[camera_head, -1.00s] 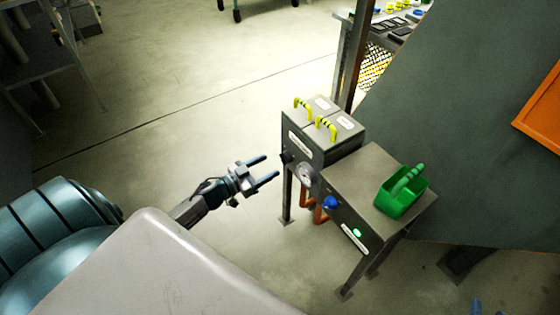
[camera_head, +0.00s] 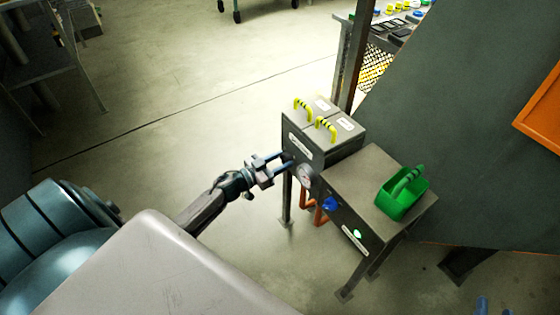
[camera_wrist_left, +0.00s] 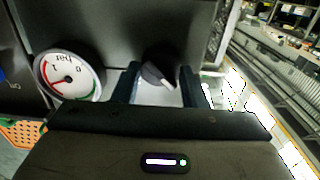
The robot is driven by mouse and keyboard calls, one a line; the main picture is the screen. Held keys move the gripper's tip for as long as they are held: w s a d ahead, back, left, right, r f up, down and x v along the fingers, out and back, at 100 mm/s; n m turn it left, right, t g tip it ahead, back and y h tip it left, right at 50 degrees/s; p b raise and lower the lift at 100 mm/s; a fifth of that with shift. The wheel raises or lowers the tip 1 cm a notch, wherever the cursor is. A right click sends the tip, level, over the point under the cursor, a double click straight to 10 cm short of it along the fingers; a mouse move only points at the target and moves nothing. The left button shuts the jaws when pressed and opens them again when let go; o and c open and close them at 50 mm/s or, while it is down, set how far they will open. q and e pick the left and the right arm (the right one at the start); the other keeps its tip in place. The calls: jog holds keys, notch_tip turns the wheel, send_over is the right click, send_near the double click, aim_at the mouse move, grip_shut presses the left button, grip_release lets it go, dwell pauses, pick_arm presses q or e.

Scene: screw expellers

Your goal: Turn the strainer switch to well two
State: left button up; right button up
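The strainer switch is a black rotary knob (camera_wrist_left: 157,75) with a pale pointer mark, on the grey front panel of the strainer box (camera_head: 302,150). In the left wrist view the knob sits between the two dark fingers of my left gripper (camera_wrist_left: 160,85). A finger stands on either side of it, with space around the knob. In the head view my left gripper (camera_head: 284,161) is open, its fingertips at the box's front panel, and it hides the knob. My right gripper is in neither view.
A round gauge (camera_wrist_left: 69,75) with a red needle is left of the knob. A blue knob (camera_head: 329,204) and a green light (camera_head: 357,233) are on the lower cabinet. A green bin (camera_head: 402,193) stands on top. Yellow handles (camera_head: 326,128) top the box. Open floor lies left.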

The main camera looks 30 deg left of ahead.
jog(key=shift+f, duration=0.1)
pick_arm(q)
jog(key=m+p, duration=0.1)
jog(key=m, duration=0.2)
jog(key=shift+d+m, duration=0.1)
jog(key=shift+m, duration=0.8)
jog(key=shift+s+m, duration=0.1)
jog(key=shift+m, duration=0.7)
pick_arm(e)
jog(key=s+f+g, duration=0.3)
jog(key=f, duration=0.2)
pick_arm(q)
jog(key=shift+d+f+m+b, duration=0.15)
jog(key=shift+m+b, duration=0.7)
jog(key=shift+m, duration=2.1)
jog(key=shift+a+f+m+b, duration=0.15)
jog(key=shift+m+b, duration=0.65)
jog(key=shift+m, duration=2.15)
pick_arm(e)
jog(key=w+r+t, duration=0.2)
jog(key=r+t, duration=0.3)
jog(key=r, duration=0.3)
jog(key=w+r+n+t, duration=0.1)
jog(key=w+r+t, duration=0.1)
jog(key=r+t, duration=0.3)
jog(key=shift+d+r+t, duration=0.25)
jog(key=shift+r+t, duration=0.05)
jog(key=shift+r, duration=1.85)
